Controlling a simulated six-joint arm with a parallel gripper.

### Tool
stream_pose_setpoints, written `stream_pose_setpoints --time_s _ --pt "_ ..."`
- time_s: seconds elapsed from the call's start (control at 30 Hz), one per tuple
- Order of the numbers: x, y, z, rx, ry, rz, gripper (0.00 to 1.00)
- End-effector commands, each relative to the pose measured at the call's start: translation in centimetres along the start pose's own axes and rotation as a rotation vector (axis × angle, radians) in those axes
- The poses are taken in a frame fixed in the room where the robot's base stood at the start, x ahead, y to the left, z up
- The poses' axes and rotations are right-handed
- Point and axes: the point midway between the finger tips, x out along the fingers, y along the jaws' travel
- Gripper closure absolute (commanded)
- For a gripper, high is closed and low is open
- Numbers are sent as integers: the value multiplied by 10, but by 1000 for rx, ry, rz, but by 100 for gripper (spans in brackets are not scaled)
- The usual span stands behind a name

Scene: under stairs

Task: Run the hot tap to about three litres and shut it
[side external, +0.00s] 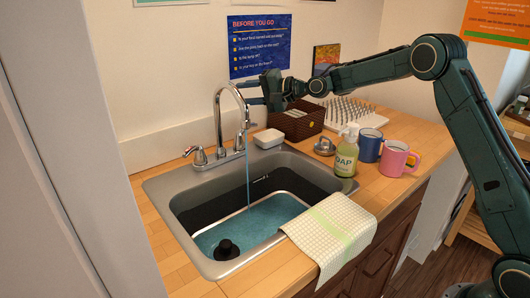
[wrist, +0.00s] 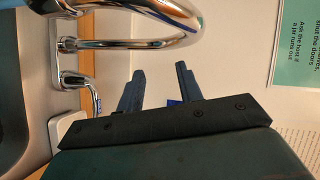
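The chrome tap (side external: 219,108) stands at the back of the sink (side external: 158,188). A thin stream of water (side external: 248,180) runs from its spout into the sink. Bluish water (side external: 262,212) lies in the basin, and a dark plug-like piece (side external: 227,249) shows in it. A lever handle (side external: 198,155) with a reddish mark is at the tap's left. My gripper (side external: 252,93) is in the air behind and right of the spout. In the wrist view my gripper (wrist: 158,88) has its fingers apart with nothing between them; the spout (wrist: 140,43) and a lever handle (wrist: 84,85) are ahead, apart from the fingers.
A white dish (side external: 267,138), brown basket (side external: 297,122) and spiked white rack (side external: 345,112) are on the counter's back right. A soap bottle (side external: 346,155), blue mug (side external: 369,147) and pink mug (side external: 396,160) stand right of the sink. A towel (side external: 332,232) hangs over the front edge.

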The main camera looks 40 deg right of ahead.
Motion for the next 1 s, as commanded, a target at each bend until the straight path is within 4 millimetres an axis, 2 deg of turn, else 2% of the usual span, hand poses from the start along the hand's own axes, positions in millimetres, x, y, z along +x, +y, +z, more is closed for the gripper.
stream_pose_setpoints --time_s 0.1,0.43,0.7,1.0 --pt "-17 -19 7 -73 16 43 64" --pt "-67 -48 42 -275 4 196 64" --pt "-121 -60 80 -439 -31 336 64" --pt "-192 -59 124 -605 -86 490 64"
